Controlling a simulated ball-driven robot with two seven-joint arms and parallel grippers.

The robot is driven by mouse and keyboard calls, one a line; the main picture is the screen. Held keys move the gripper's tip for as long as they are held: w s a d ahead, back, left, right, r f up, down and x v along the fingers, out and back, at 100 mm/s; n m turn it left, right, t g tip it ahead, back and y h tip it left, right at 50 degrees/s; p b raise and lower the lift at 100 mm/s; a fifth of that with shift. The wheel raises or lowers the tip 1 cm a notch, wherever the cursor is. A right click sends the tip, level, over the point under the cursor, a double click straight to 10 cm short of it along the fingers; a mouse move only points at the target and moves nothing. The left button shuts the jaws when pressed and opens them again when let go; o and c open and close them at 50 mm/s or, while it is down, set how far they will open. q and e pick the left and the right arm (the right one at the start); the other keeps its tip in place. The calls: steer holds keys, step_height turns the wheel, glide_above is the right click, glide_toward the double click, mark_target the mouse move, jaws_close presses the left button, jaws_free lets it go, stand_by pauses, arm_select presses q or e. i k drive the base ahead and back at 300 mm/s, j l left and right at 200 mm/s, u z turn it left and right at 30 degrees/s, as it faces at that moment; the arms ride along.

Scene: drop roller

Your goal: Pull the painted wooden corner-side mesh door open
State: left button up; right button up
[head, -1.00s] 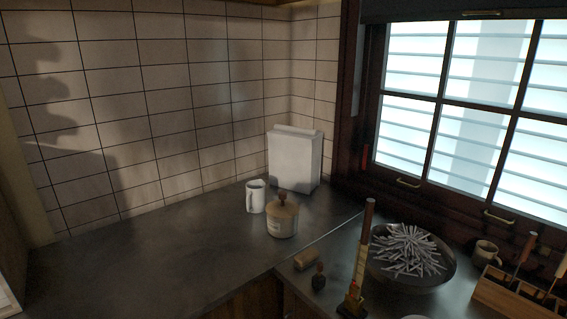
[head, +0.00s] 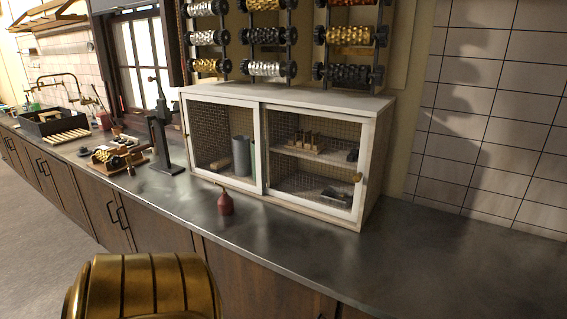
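A white painted cabinet (head: 290,98) stands on the dark counter with two wooden-framed mesh doors. The right mesh door (head: 366,150), nearer the tiled corner wall, looks shut and carries a small round brass knob (head: 357,177) by its right edge. Through its mesh I see a shelf with small wooden and dark items. The left mesh door (head: 258,150) also looks shut; grey cylinders show behind it. Neither of my grippers is in view, so their state is hidden.
A small dark red funnel-shaped item (head: 225,203) stands on the counter (head: 430,255) before the left door. A dark hand press (head: 163,140) stands left of the cabinet. Racks of metal rollers (head: 267,36) hang above. The counter right of the cabinet is clear. A ribbed brass shape fills the bottom left.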

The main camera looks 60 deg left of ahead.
mark_target(358, 178)
steer(key=u, duration=1.85)
